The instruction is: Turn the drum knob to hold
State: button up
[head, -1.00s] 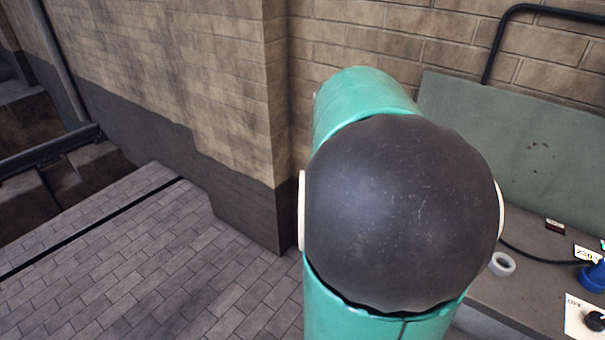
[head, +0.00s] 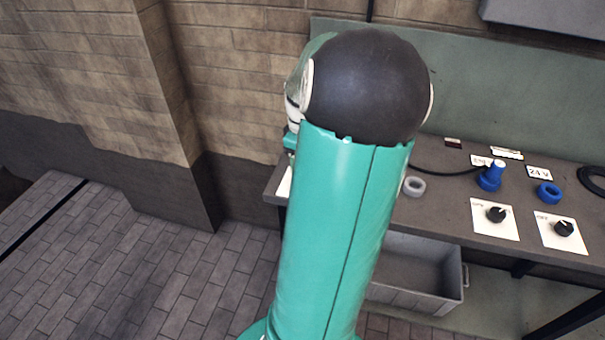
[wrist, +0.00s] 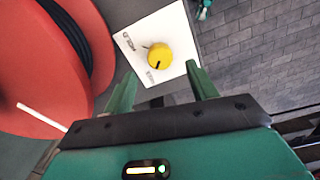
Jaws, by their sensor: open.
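In the wrist view, the drum knob (wrist: 158,55) is a round yellow knob on a white plate (wrist: 180,30). The plate reads HOLD at its upper left and has a second, unclear label below the knob. A dark mark on the knob points toward the lower left, toward the second label rather than HOLD. The red drum (wrist: 30,75), with black cable on it, is left of the plate. My gripper (wrist: 162,88) is open and empty, its green fingers apart just short of the knob. The head view shows neither knob nor gripper; my arm blocks part of it.
A grey bin (head: 425,280) is below. Paved floor (head: 100,270) is clear at left.

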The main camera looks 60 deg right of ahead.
notch_tip(320, 180, down, 6)
jog(key=shift+r, duration=0.2)
jog(key=c, duration=1)
